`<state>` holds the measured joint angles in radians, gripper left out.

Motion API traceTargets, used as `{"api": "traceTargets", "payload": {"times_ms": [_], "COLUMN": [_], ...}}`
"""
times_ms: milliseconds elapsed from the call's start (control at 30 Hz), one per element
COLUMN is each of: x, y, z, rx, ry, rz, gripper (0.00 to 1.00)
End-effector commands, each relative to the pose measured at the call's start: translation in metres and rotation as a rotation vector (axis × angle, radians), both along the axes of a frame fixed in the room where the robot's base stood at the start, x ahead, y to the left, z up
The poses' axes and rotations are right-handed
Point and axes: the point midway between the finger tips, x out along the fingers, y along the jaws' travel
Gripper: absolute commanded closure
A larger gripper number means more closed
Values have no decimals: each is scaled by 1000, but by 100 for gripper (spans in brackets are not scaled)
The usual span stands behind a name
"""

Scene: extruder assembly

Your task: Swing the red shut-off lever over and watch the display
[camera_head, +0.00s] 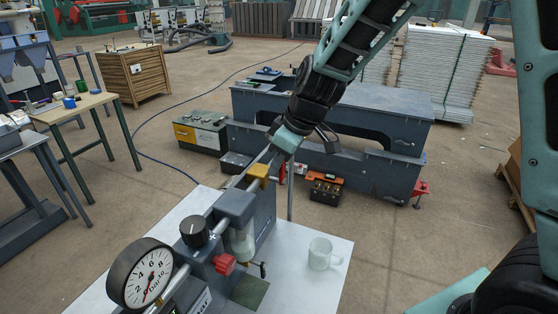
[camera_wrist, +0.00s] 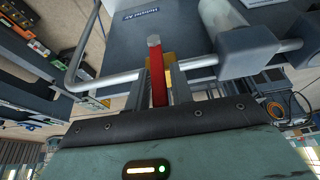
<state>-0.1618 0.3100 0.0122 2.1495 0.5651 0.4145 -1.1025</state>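The red shut-off lever (camera_head: 282,173) stands at the yellow valve body (camera_head: 258,172), at the far end of the grey pipe unit. My gripper (camera_head: 272,154) is right at the lever in the head view. In the wrist view the red lever (camera_wrist: 157,78) lies between the two fingers of my gripper (camera_wrist: 160,88). The fingers look slightly apart from it, and firm contact is not visible. The display is a round dial gauge (camera_head: 143,275) with a white face at the lower left. Its red needle points downward; the exact reading is too small to tell.
A black knob (camera_head: 195,231) and a red knob (camera_head: 224,264) sit on the unit. A white mug (camera_head: 321,254) stands on the white table (camera_head: 335,288) to the right. In the wrist view, grey pipes (camera_wrist: 105,80) pass close beside my fingers.

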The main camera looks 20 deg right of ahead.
Motion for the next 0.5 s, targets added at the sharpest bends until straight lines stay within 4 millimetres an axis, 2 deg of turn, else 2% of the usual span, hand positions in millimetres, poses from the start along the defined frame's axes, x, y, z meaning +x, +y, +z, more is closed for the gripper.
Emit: {"api": "traceTargets", "payload": {"times_ms": [33, 67, 500], "x": [0, 0, 3], "y": [0, 0, -3], "z": [0, 0, -2], "rx": [0, 0, 40], "ry": [0, 0, 37], "rz": [0, 0, -3], "gripper": [92, 100, 100]}}
